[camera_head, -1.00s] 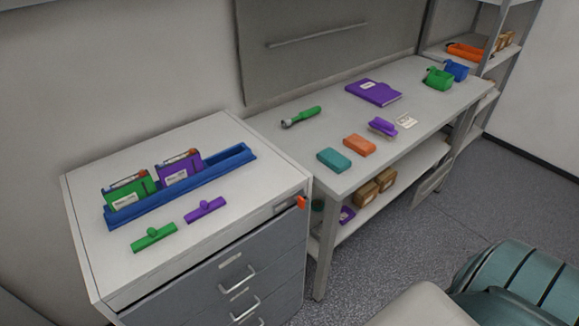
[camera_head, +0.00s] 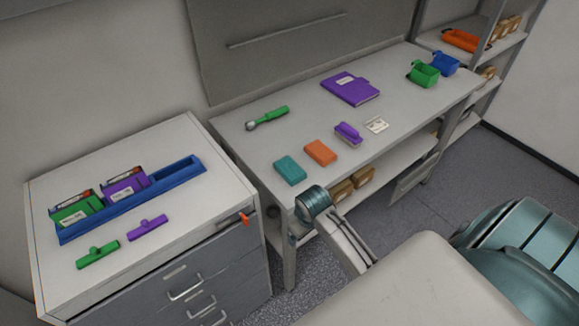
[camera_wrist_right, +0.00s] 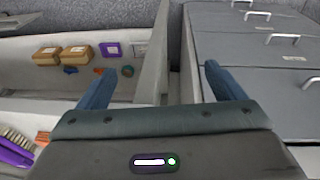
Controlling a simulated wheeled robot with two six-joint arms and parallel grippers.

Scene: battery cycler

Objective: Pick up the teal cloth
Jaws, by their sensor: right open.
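The teal cloth (camera_head: 289,169) is a folded, block-like piece lying on the grey workbench (camera_head: 262,150) near its front left corner in the head view. An orange cloth (camera_head: 320,152) lies just right of it. My right arm reaches in from below, its rounded teal joint close to the bench's front corner, apart from the teal cloth. In the right wrist view my right gripper (camera_wrist_right: 160,88) is open, with two blue fingers wide apart and nothing between them. I cannot make out the teal cloth in that view. My left gripper is not in view.
A purple brush (camera_head: 348,134), a white card (camera_head: 376,125), a green-handled tool (camera_head: 267,117) and a purple folder (camera_head: 350,89) lie on the bench. A drawer cabinet (camera_head: 180,270) with a blue rack (camera_head: 190,167) stands left. Cardboard boxes (camera_wrist_right: 60,54) sit on the lower shelf.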

